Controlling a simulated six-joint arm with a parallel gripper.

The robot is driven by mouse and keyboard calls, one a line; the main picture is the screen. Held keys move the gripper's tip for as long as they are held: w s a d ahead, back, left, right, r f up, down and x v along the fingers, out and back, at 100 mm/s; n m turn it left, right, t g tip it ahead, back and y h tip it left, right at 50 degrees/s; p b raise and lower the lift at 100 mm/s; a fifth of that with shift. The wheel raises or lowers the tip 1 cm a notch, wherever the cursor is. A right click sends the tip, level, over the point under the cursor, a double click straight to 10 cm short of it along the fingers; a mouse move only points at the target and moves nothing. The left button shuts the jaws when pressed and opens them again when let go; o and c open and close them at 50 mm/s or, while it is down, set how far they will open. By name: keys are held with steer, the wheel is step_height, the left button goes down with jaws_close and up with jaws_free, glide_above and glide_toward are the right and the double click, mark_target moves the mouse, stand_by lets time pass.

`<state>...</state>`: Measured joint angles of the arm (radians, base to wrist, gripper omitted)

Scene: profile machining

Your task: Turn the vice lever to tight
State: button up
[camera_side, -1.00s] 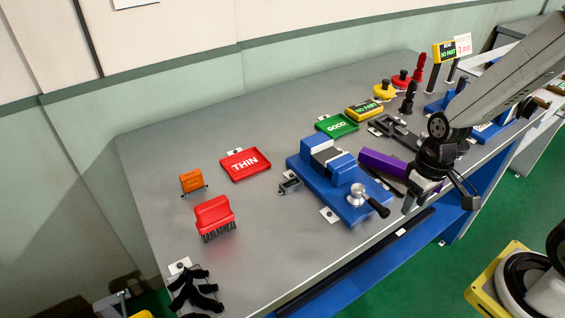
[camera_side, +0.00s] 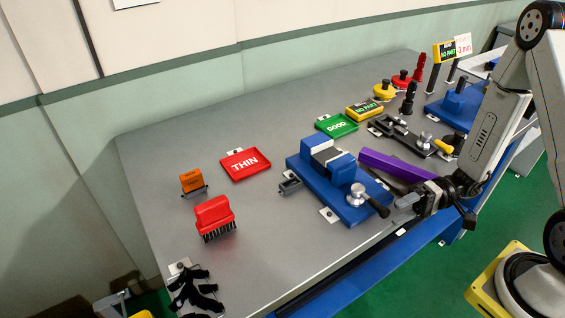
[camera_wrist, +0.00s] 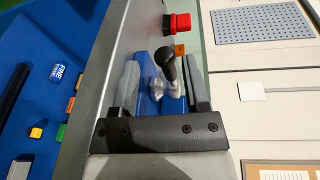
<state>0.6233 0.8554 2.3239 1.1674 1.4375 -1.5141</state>
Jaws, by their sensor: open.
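The blue vice (camera_side: 330,180) stands on the grey bench with its jaws toward the back left. Its lever (camera_side: 372,202) has a silver hub and a black handle that points to the front right. My gripper (camera_side: 398,212) is just right of the handle, low over the bench's front edge. In the wrist view my gripper (camera_wrist: 160,90) is open, with a grey finger on each side. The black lever handle (camera_wrist: 166,65) and its silver hub show between the fingers in that view. I cannot tell whether they touch the handle.
A purple bar (camera_side: 395,164) lies behind my gripper, right of the vice. The red THIN tray (camera_side: 246,164) and green GOOD tray (camera_side: 337,125) lie farther back. A red brush (camera_side: 213,217) stands at the left. The bench between brush and vice is mostly clear.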

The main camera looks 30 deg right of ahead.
mark_target(381, 206)
steer(key=shift+w+d+m+t, duration=0.25)
steer(key=shift+w+d+t, duration=0.2)
steer(key=shift+t, duration=0.45)
steer(key=shift+w+d+m+t, duration=0.3)
steer(key=shift+d+t, duration=0.15)
steer(key=shift+t, duration=0.45)
steer(key=shift+a, duration=0.15)
steer(key=shift+x, duration=3.8)
steer(key=shift+c, duration=0.2)
jaws_close()
